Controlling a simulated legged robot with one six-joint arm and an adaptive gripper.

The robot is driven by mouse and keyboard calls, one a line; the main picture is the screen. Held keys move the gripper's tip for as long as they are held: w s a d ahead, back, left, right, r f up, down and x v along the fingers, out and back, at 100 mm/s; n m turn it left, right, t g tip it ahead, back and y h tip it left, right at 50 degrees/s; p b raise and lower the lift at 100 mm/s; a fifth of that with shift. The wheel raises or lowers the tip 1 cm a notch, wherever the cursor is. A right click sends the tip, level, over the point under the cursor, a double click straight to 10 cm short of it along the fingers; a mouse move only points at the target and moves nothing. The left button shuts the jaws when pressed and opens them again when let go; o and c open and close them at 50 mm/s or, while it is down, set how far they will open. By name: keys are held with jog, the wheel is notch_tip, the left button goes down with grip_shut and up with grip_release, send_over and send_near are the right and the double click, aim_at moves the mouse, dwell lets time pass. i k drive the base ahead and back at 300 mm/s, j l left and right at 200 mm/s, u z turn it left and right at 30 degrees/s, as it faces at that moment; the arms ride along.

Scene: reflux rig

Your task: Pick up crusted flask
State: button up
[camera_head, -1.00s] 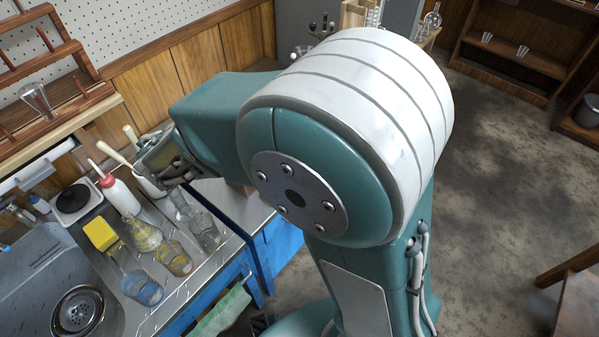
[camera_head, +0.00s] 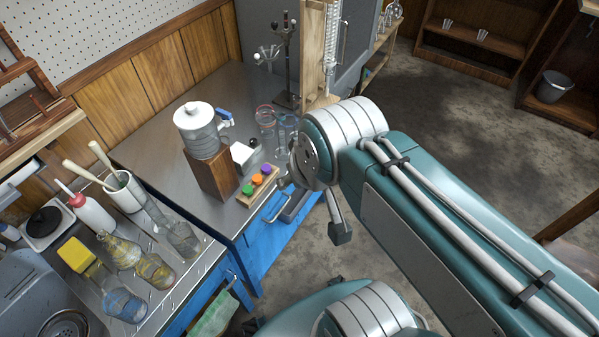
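Several dirty flasks stand on the metal bench at the lower left, beside the sink. Two have yellowish deposits: one yellow-stained flask (camera_head: 122,252) stands farther back and another yellow-stained flask (camera_head: 156,272) is to its right. A blue-stained flask (camera_head: 126,304) is nearest the front, and a greyish flask (camera_head: 180,238) stands at the right, close to the white tool pot. I cannot tell for sure which is the crusted one. My arm spans the right half of the picture, well apart from the flasks.
A white pot with tools (camera_head: 127,192), a red-capped squeeze bottle (camera_head: 92,215) and a yellow sponge (camera_head: 76,254) crowd the flasks. The sink (camera_head: 35,295) is to their left. A white-lidded container on a wooden block (camera_head: 210,172), colored caps and glass beakers (camera_head: 268,122) stand on the back bench.

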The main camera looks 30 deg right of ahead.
aim_at(122, 253)
jog(key=u, duration=1.4)
